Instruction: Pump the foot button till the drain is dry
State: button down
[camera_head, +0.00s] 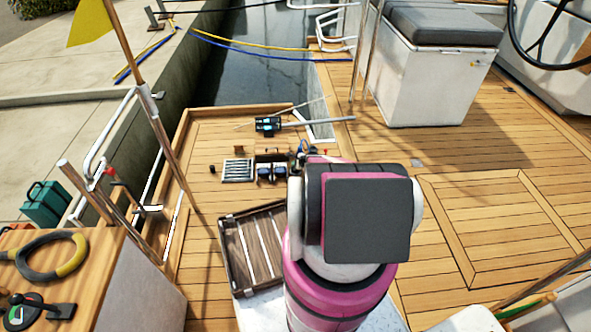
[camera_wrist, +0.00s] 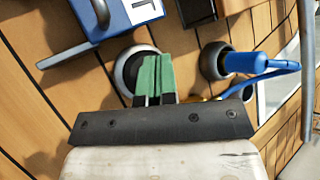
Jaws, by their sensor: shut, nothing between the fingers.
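In the wrist view, a round black pad in a grey ring (camera_wrist: 127,68), which looks like the foot button, is set on the plank deck. My gripper (camera_wrist: 155,62) has green fingertips held together and empty. They overlap the right part of the pad; I cannot tell whether they touch it. The pad's right side is hidden behind them. In the head view my arm hides the gripper. A dark slotted grate (camera_head: 238,170), perhaps the drain, lies in the deck left of my arm. I cannot tell whether it holds water.
A second grey ring (camera_wrist: 210,62) holds a blue-handled piece (camera_wrist: 245,62). A blue box (camera_wrist: 128,12) marked T stands close by. A slatted wooden crate (camera_head: 252,250) sits left of my arm. A white locker (camera_head: 430,85) stands behind; open deck (camera_head: 480,170) lies right.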

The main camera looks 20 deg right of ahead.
jog(key=shift+r, duration=0.1)
jog(key=shift+r, duration=2.45)
dwell(1.6)
notch_tip(320, 180, up, 4)
jog(key=shift+f, duration=0.1)
dwell(0.5)
jog(key=shift+f, duration=0.15)
jog(key=shift+f, duration=4.3)
